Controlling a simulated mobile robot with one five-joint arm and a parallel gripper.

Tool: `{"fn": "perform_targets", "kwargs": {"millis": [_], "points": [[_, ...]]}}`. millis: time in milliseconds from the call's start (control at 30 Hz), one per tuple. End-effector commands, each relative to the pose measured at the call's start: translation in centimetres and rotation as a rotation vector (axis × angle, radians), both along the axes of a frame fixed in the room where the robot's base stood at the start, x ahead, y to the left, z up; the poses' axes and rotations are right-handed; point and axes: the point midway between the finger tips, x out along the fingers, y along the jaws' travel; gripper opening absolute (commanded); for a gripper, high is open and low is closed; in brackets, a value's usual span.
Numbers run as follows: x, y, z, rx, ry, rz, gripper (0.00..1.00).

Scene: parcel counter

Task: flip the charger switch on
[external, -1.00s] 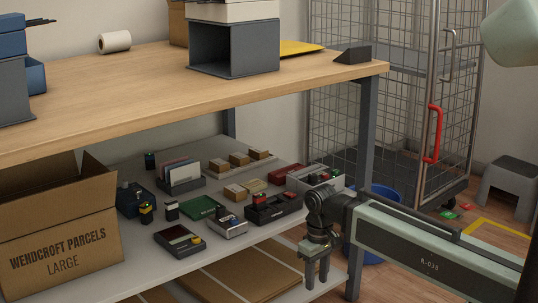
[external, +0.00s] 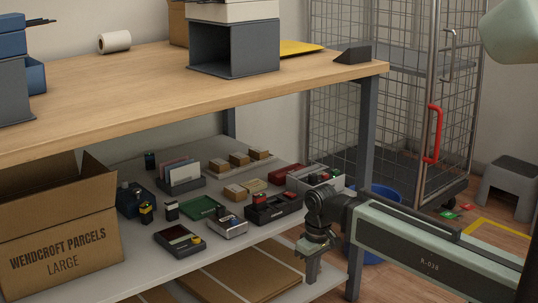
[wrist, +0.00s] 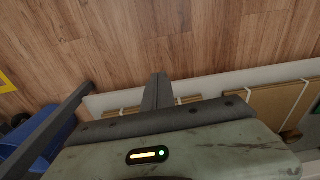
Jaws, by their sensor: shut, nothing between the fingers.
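My gripper (external: 313,272) points down just off the front right part of the lower shelf (external: 262,243), clear of everything on it. Its fingers are together and empty; they also show in the wrist view (wrist: 157,92). Several small devices stand on the shelf to its left.
The wooden counter top (external: 150,95) overhangs the shelf. A table leg (external: 366,140) and a blue bin (external: 384,195) stand near my arm. A large open carton (external: 60,240) fills the shelf's left end. Flat cardboard (external: 235,270) lies below.

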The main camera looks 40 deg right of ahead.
Motion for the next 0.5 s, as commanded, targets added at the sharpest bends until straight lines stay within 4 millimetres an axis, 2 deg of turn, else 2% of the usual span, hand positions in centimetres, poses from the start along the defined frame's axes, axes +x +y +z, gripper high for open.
{"fn": "perform_targets", "kwargs": {"millis": [67,100,200,300,500], "points": [[2.5,0.5,0.3,0.015,-0.100,0.041,0.00],[4.1,0.6,1.4,0.023,-0.167,0.064,0.00],[7.6,-0.2,6.5,0.036,-0.316,0.086,0.00],[9.8,-1.5,10.5,0.036,-0.414,0.084,0.00],[12.6,-5.0,18.9,0.028,-0.553,0.049,0.00]]}}
